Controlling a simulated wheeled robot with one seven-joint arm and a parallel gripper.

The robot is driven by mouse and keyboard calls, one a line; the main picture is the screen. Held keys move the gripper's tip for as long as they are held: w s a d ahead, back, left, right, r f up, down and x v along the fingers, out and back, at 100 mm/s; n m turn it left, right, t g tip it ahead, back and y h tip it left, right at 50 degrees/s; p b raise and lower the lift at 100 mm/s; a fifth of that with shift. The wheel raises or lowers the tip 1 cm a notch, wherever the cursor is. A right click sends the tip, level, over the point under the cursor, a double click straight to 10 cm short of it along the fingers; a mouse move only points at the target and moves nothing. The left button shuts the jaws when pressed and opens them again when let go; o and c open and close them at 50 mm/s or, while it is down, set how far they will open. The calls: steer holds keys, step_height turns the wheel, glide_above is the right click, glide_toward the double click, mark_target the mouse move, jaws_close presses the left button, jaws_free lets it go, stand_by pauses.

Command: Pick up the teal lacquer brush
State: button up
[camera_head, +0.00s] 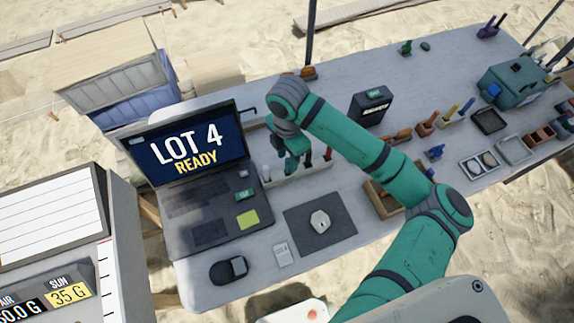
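My gripper (294,168) hangs down from the teal arm over a pale tool rack (312,171) behind the grey mat. Its fingers are small and partly lost against the rack, so I cannot tell whether they are open or shut, or whether they touch anything. Dark and red handles (328,154) stand in the rack to the right of the gripper. I cannot make out the teal lacquer brush for certain; the teal gripper and wrist cover part of the rack.
A laptop (206,190) stands left of the rack. A grey mat (340,232) bearing a pale piece (320,221) lies in front, with a black mouse (229,270) nearby. A wooden tray (377,203) is partly behind my arm. Small holders and a green toolbox (514,84) fill the right side.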

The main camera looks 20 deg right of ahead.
mark_target(288, 167)
steer(key=shift+w+f, duration=0.15)
steer(key=shift+f, duration=0.45)
steer(key=shift+d+f, duration=0.1)
steer(key=shift+f, duration=2.45)
jaws_close()
